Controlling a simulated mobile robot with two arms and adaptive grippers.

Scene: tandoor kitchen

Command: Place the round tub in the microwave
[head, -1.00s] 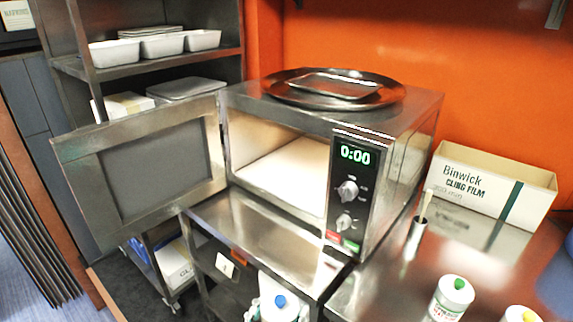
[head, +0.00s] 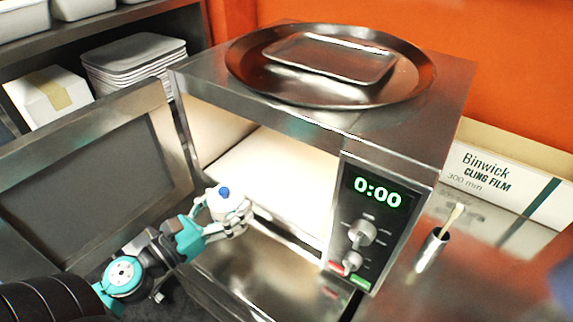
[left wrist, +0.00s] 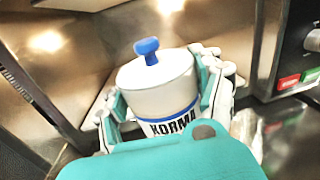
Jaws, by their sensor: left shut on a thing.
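The round tub (head: 228,200) is white with a blue knob on its lid. In the left wrist view the tub (left wrist: 160,90) shows a blue band and the word KORMA. My left gripper (head: 226,215) is shut on the tub and holds it upright at the microwave's open front. The microwave (head: 300,118) is steel, with a lit, empty-looking inside. Its door (head: 90,180) stands open to the left. Its display reads 0:00. My right gripper is not in view.
A round dark tray (head: 245,65) with a smaller rectangular tray (head: 330,62) lies on top of the microwave. A cling film box (head: 500,185) and a small steel cup with a brush (head: 432,248) stand to the right. A shelf with stacked trays (head: 130,60) is at the left.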

